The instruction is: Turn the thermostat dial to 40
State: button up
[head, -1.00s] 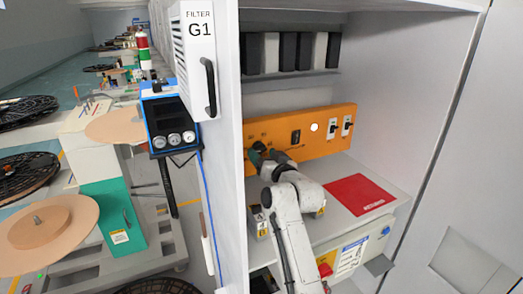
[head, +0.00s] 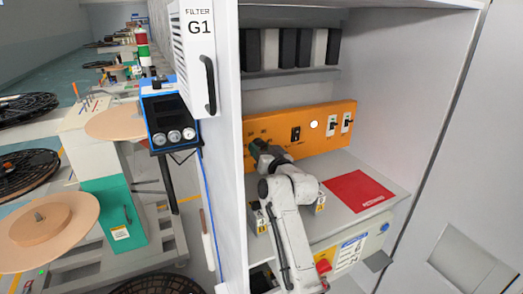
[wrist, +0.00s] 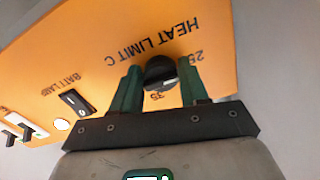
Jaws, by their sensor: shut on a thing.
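The thermostat dial (wrist: 159,70) is a round black knob on the orange panel (wrist: 60,45). The panel shows upside down in the wrist view, with "HEAT LIMIT C", "25" and "35" printed around the dial. My gripper (wrist: 161,84) has its two green fingers on either side of the dial and is shut on it. The dial's lower part shows a pale mark, but I cannot tell its exact reading. No "40" shows; fingers may cover it. In the head view my gripper (head: 258,150) is at the left part of the orange panel (head: 320,146), and it hides the dial.
Right of my gripper, the panel carries a black rocker switch (head: 296,134), a white round lamp (head: 314,125) and two toggle switches (head: 340,124). A red mat (head: 358,192) lies on the shelf below. The cabinet's left wall (head: 228,130) is close to my arm.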

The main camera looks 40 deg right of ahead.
jog(key=shift+c, duration=0.9)
